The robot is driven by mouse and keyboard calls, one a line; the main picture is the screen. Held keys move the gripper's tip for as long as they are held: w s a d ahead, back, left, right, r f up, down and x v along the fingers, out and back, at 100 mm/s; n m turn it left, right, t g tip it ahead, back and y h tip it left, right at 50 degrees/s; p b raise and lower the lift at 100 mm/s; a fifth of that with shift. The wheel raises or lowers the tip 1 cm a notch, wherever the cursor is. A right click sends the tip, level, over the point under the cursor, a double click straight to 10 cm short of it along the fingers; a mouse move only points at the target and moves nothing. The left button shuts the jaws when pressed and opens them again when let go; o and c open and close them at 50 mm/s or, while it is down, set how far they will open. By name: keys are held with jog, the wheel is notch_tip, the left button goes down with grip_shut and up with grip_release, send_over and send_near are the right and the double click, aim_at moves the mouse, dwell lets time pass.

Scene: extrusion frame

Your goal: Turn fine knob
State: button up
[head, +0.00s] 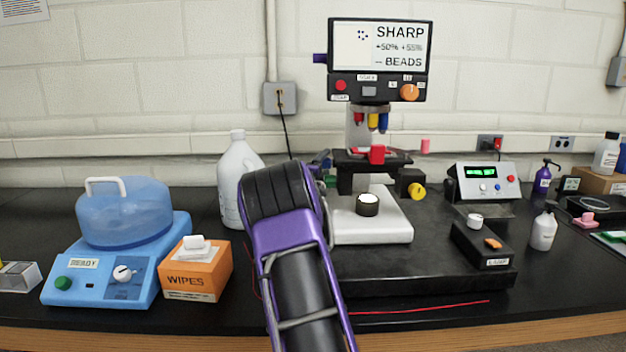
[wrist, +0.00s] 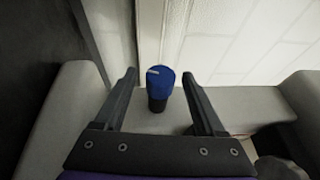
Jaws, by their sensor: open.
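In the wrist view, a blue knob (wrist: 161,84) with a white mark on its face and a black lower part stands between the two dark fingers of my gripper (wrist: 159,77). My gripper is open, with a finger on each side of the knob and a visible gap to both. I cannot tell from a label whether this is the fine knob. In the head view, the microscope (head: 372,229) has a screen (head: 380,46) reading "SHARP", "+50% +55%" and "BEADS". A yellow knob (head: 418,191) shows on its right side. My purple arm hides its left side, and my fingers are not clear there.
A white jug (head: 236,163) stands close to the left of my arm. A wipes box (head: 197,270) and a blue machine (head: 112,262) stand further left. A red wire crosses the front bench.

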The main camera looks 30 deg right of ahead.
jog(key=v, duration=1.6)
jog(key=shift+s+a+b, duration=0.15)
jog(key=shift+a+b, duration=0.05)
jog(key=shift+b, duration=0.25)
